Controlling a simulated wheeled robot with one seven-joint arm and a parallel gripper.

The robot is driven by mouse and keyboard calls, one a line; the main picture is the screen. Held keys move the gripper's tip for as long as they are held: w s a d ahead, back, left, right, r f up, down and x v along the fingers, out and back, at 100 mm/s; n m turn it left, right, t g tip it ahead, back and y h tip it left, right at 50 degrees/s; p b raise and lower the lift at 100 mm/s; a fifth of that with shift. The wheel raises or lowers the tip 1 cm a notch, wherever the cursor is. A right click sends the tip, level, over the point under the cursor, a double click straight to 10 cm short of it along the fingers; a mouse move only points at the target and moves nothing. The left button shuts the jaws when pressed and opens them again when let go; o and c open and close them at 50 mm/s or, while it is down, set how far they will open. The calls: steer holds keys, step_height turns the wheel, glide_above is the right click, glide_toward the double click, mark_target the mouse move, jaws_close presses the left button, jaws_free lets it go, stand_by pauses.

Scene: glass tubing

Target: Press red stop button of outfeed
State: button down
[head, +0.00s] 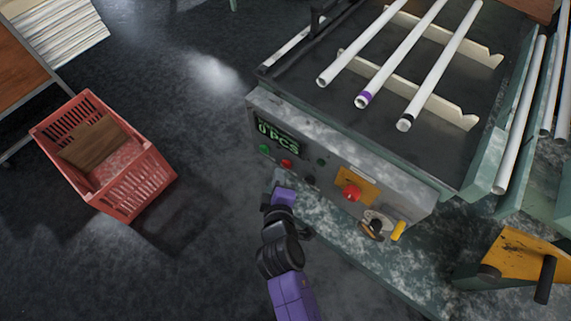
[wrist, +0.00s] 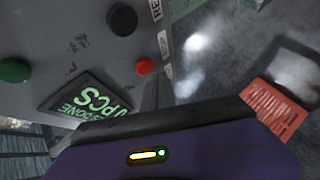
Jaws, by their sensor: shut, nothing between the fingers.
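The outfeed's grey control box (head: 330,165) has a small red button (head: 286,163) on its face, between a green button (head: 264,149) and a black button (head: 309,180). The red button also shows in the wrist view (wrist: 145,66), near a label that seems to read STOP. A larger red mushroom button (head: 352,192) sits on a yellow plate further right. My gripper (head: 281,182) is shut and empty, in front of the panel just below the small red button in the head view. I see no contact. Its purple body (wrist: 180,150) fills the bottom of the wrist view.
A green-lit display (head: 278,135) reads 0 PCS. A rotary switch (head: 376,225) and yellow handle (head: 398,230) are at the panel's right end. White tubes (head: 400,50) lie on racks above. A red crate (head: 105,160) stands on open floor at left.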

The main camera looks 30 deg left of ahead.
steer(key=s+b, duration=0.1)
steer(key=s, duration=0.4)
steer(key=shift+a, duration=0.2)
stand_by(0.3)
stand_by(0.8)
step_height(320, 180, up, 5)
steer(key=s+a+m+y, duration=0.2)
steer(key=y, duration=0.1)
steer(key=s+d+r+m+t+h, duration=0.1)
steer(key=s+d+r+m+t, duration=0.2)
steer(key=d, duration=0.7)
steer(key=s+d+r+m+h, duration=0.15)
steer(key=d+r+m, duration=0.35)
steer(key=d, duration=0.6)
steer(key=s+d+r+m+t+h, duration=0.1)
steer(key=s+d+r+m+t, duration=0.3)
steer(key=d, duration=0.6)
steer(key=s+d+m+g+h, duration=0.2)
steer(key=s+d+m+h, duration=0.5)
steer(key=s+d, duration=0.3)
steer(key=d, duration=0.3)
steer(key=shift+r+g, duration=0.25)
steer(key=shift+g, duration=0.15)
